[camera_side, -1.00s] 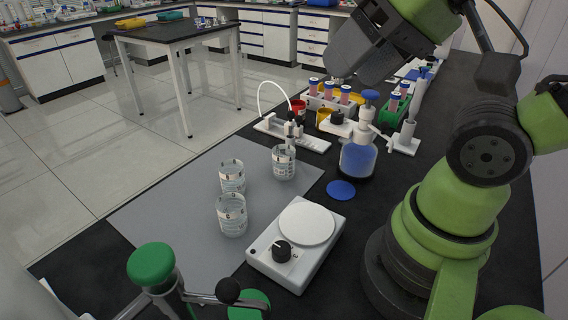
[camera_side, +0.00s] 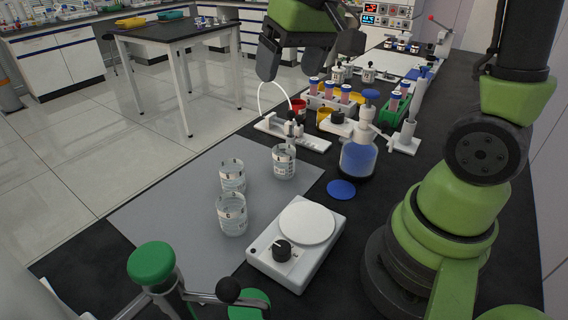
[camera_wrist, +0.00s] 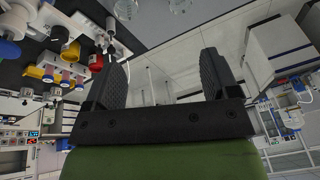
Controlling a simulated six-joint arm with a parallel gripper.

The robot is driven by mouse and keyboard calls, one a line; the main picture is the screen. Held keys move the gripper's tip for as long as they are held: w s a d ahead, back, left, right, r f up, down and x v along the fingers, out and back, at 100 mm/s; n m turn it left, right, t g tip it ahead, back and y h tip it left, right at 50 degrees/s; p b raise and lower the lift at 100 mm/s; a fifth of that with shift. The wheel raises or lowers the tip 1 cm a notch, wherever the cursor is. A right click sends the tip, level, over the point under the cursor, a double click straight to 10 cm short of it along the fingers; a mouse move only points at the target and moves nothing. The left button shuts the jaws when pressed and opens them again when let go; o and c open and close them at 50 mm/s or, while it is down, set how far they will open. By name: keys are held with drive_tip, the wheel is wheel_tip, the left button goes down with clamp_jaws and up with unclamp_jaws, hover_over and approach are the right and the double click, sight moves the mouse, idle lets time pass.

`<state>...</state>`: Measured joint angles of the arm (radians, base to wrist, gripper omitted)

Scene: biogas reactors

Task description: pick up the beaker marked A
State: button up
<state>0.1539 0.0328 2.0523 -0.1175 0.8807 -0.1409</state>
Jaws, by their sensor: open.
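Three clear glass beakers with white label bands stand on the grey mat (camera_side: 165,212) in the side view: a front one (camera_side: 232,216), one just behind it (camera_side: 232,178), and one to the right (camera_side: 284,164). The lettering is too small for me to tell surely which is A. My gripper (camera_side: 308,54) is open and empty, high above the bench and beyond the beakers. In the wrist view its two fingers (camera_wrist: 165,76) are spread apart with nothing between. Parts of two glass vessels (camera_wrist: 126,9) show at that view's top edge.
A white hotplate stirrer (camera_side: 305,225) stands right of the front beaker. A blue-liquid bottle (camera_side: 358,160), a tube rack (camera_side: 330,103) and a white device with a curved tube (camera_side: 300,138) stand near the right beaker. The mat's left part is clear.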

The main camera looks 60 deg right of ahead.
drive_tip(key=w+d+f+g, duration=0.2)
drive_tip(key=w+d+f, duration=0.3)
drive_tip(key=f, duration=0.4)
drive_tip(key=g, duration=0.2)
approach(284, 159)
wheel_tip(284, 159, down, 6)
drive_tip(key=w+d, duration=0.1)
drive_tip(key=d, duration=0.1)
drive_tip(key=shift+n, duration=0.4)
drive_tip(key=shift+a+f, duration=0.15)
drive_tip(key=shift+f, duration=2.7)
drive_tip(key=c, duration=1.1)
